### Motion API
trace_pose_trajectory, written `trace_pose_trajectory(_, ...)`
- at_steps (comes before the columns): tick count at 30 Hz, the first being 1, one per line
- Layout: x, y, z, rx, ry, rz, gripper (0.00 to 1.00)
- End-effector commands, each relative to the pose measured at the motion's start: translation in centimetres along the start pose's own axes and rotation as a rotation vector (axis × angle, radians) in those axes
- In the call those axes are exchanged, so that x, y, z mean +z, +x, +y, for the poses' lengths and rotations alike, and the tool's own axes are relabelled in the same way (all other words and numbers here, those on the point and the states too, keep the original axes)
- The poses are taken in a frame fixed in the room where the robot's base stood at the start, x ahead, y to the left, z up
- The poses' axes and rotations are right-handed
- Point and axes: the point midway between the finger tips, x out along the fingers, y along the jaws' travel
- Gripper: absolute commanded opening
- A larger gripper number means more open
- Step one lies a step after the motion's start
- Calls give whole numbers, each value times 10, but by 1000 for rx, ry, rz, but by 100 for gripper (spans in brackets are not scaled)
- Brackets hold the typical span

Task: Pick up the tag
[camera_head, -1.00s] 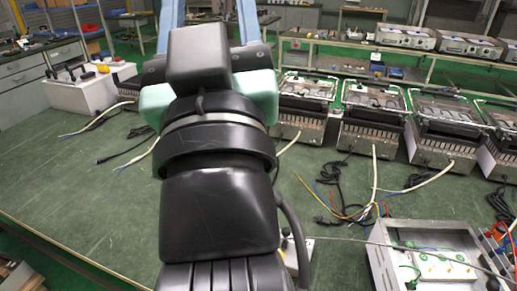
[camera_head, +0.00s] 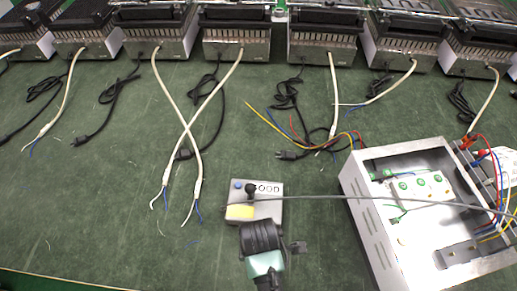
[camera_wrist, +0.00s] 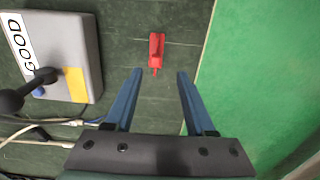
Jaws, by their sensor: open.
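A small red piece (camera_wrist: 156,50), which looks like the tag, lies on the dark green table in the wrist view. My gripper (camera_wrist: 158,72) is open and empty. Its two blue fingers point toward the red piece, one on either side of its line, with the piece's lower end between the fingertips. I cannot tell the height gap.
A grey box (camera_head: 268,213) marked GOOD, with a black knob, stands beside my arm; it also shows in the wrist view (camera_wrist: 62,40). An open metal case (camera_head: 365,225) stands right. Heaters (camera_head: 238,48) with loose cables line the back. The table edge lies close right in the wrist view.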

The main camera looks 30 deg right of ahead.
Motion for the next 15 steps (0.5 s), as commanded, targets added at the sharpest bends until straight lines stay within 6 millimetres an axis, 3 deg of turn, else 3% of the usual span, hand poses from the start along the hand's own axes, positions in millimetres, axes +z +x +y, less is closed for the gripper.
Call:
trace_pose_trajectory(1, 0, 13, 0, -2, 0, -1, 55)
trace_pose_trajectory(6, -1, 41, 1, 2, 1, 1, 55)
trace_pose_trajectory(15, -1, 64, 3, 4, 1, 1, 55)
